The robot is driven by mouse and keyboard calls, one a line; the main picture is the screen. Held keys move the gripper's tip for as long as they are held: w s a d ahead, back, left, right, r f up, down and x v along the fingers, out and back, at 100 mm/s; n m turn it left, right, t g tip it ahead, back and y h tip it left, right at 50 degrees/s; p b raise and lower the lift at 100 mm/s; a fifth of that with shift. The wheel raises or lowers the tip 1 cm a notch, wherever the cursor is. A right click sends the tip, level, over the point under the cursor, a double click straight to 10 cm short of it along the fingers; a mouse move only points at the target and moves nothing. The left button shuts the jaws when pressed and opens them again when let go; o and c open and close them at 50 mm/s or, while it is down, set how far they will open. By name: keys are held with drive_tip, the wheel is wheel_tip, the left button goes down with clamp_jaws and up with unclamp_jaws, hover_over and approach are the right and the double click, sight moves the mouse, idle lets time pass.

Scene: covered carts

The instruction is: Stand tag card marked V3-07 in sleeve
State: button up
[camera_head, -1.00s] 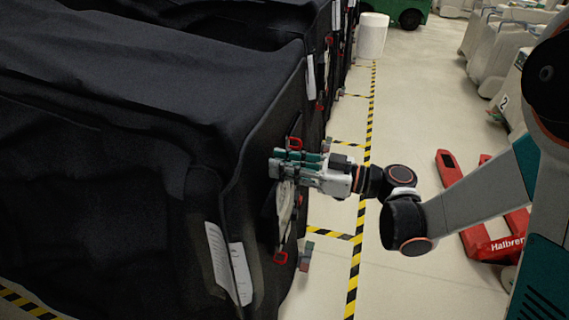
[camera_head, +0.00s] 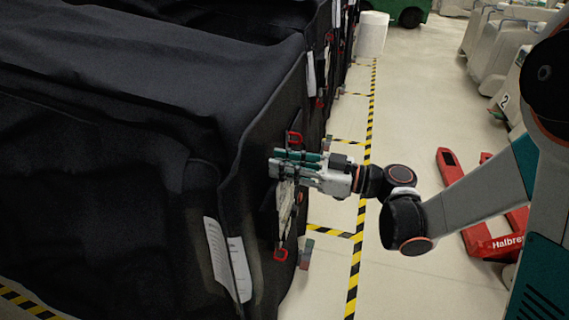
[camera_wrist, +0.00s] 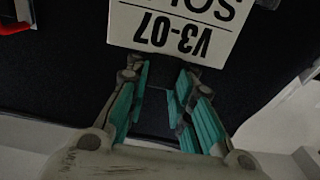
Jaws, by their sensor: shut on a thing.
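My gripper (camera_wrist: 158,80) is shut at the card's near edge, with a dark piece between the fingertips. In the head view my gripper (camera_head: 280,164) is close beside the end of a black-covered cart (camera_head: 190,130). A pale, crumpled-looking thing (camera_head: 286,205) hangs just below the gripper; I cannot tell whether it is the card or a sleeve. No sleeve is clearly visible.
Red clips sit above (camera_head: 294,137) and below (camera_head: 281,254) my gripper, near the cart. White sheets (camera_head: 228,260) hang at the cart's near corner. The aisle floor (camera_head: 410,110) is clear up to a red pallet truck (camera_head: 490,243).

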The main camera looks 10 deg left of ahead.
drive_tip(key=shift+f, duration=0.25)
drive_tip(key=o, duration=1)
drive_tip(key=s+d, duration=0.1)
drive_tip(key=d, duration=1.1)
